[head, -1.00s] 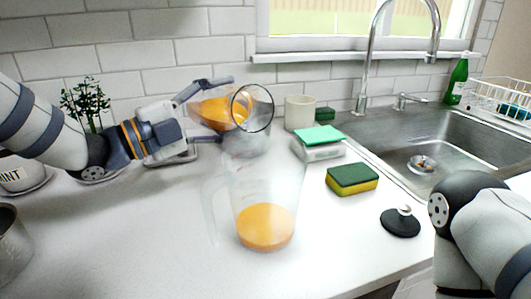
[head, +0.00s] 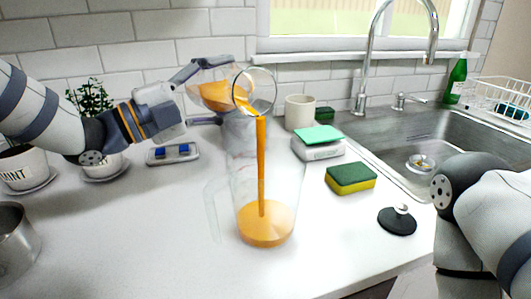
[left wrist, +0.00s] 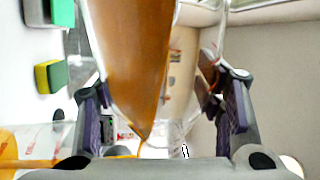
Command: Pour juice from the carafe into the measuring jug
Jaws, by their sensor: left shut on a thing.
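My left gripper (head: 205,94) is shut on the glass carafe (head: 257,82), which is tilted with its mouth to the right. Orange juice (head: 215,95) lies along the carafe's lower side. A thin stream (head: 261,160) falls from its lip into the clear measuring jug (head: 289,185). The jug stands upright on the counter with a layer of juice (head: 265,224) at its bottom. In the left wrist view the carafe's juice (left wrist: 137,60) fills the space between the fingers (left wrist: 160,115). My right gripper is out of view; only my right arm shows at the right.
A green and yellow sponge (head: 351,179), a black round lid or stopper (head: 397,221) and a box with a green sponge (head: 318,143) are right of the jug. A cream cup (head: 299,112) stands behind. A metal pot (head: 14,240) is at front left. The sink (head: 400,150) is at the right.

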